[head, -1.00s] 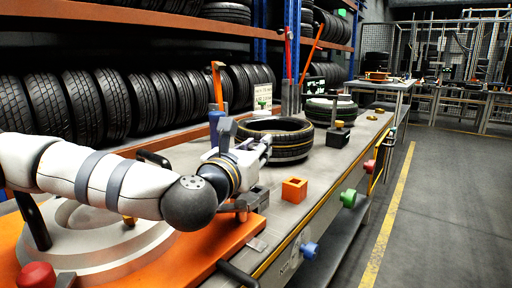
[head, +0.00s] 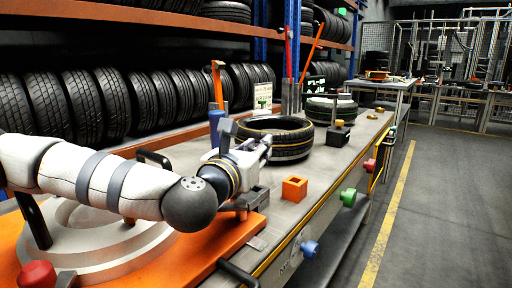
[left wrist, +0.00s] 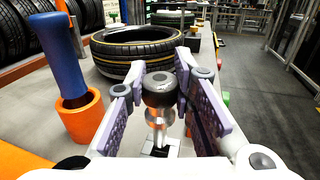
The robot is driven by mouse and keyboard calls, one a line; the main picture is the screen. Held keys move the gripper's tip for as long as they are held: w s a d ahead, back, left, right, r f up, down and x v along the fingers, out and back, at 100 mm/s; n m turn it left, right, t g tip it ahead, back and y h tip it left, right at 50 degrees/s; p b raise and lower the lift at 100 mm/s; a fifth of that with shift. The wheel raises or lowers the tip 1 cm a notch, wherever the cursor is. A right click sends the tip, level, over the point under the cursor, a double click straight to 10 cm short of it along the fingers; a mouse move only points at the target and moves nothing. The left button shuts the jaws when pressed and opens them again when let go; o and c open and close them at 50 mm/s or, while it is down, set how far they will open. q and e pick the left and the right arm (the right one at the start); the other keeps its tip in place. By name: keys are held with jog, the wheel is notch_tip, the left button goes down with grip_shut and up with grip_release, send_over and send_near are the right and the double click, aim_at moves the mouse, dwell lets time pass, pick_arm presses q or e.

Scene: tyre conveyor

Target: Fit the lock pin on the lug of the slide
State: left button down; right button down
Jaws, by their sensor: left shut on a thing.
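My left gripper (left wrist: 160,100) is shut on the lock pin (left wrist: 159,90), which has a round black knob and a bright metal shaft. The pin is upright between the purple-grey fingers. Its lower end is over or at a small bright plate with a dark opening (left wrist: 158,150); I cannot tell whether it is seated. In the head view the left gripper (head: 260,149) is above the bench, beside the tyre (head: 290,147), and the pin is hidden. I cannot make out the lug or slide for certain. The right gripper is not in view.
An orange plate with a grey round disc (head: 95,240) lies at near left. A blue-handled tool (left wrist: 62,55) stands in an orange cup (left wrist: 85,117). Coloured knobs line the bench front; the aisle at right is clear.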

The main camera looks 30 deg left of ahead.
pick_arm(q)
jog(key=c, duration=1.3)
grip_release()
jog(key=shift+f, duration=0.15)
notch_tip(320, 180, up, 10)
jog(key=shift+r, duration=0.1)
